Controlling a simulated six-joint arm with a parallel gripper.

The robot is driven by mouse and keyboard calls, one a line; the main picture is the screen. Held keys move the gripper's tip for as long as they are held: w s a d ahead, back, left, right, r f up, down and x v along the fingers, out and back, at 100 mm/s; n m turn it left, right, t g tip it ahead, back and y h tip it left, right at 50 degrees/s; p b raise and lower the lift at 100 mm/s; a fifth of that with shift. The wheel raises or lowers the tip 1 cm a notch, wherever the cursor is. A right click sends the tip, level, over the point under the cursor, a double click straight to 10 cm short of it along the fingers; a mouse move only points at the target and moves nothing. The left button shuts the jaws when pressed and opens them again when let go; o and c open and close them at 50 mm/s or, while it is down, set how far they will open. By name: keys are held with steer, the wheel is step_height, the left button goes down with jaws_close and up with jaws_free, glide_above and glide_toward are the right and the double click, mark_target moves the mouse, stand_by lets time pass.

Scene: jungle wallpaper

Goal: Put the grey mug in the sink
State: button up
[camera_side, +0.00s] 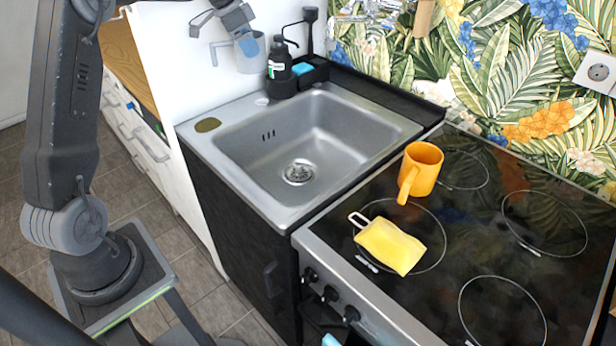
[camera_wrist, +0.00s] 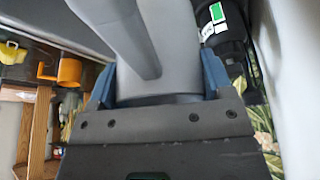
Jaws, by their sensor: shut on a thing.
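The grey mug (camera_side: 251,64) hangs in the air at the top of the side view, against the white wall beyond the sink's back left corner. Its handle points left. My gripper (camera_side: 249,45) is shut on it from above, with blue fingertips at the mug. In the wrist view the mug (camera_wrist: 160,45) fills the middle between the blue fingers of my gripper (camera_wrist: 160,85). The steel sink (camera_side: 235,165) has an empty basin with a drain, below and to the right of the mug.
A black soap bottle (camera_side: 280,70) and a caddy with a blue sponge (camera_side: 302,69) stand at the sink's back edge, close right of the mug. An orange mug (camera_side: 421,168) and a yellow sponge-like thing (camera_side: 390,246) rest on the black hob (camera_side: 470,240).

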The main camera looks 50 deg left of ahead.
steer(key=s+d+m+g+h, duration=0.3)
steer(key=d+m+g, duration=0.1)
steer(key=d+m, duration=1)
step_height(320, 180, down, 19)
steer(key=n, duration=0.1)
steer(key=shift+w+d+f, duration=0.9)
steer(key=shift+d+f, duration=0.95)
steer(key=shift+w+d+f, duration=0.95)
steer(key=shift+d+f, duration=0.85)
steer(key=shift+f, duration=0.1)
steer(key=shift+w+d+f, duration=0.9)
steer(key=shift+d+f, duration=0.95)
steer(key=o, duration=0.7)
steer(key=shift+f, duration=0.15)
steer(key=o, duration=0.5)
steer(key=shift+c, duration=0.2)
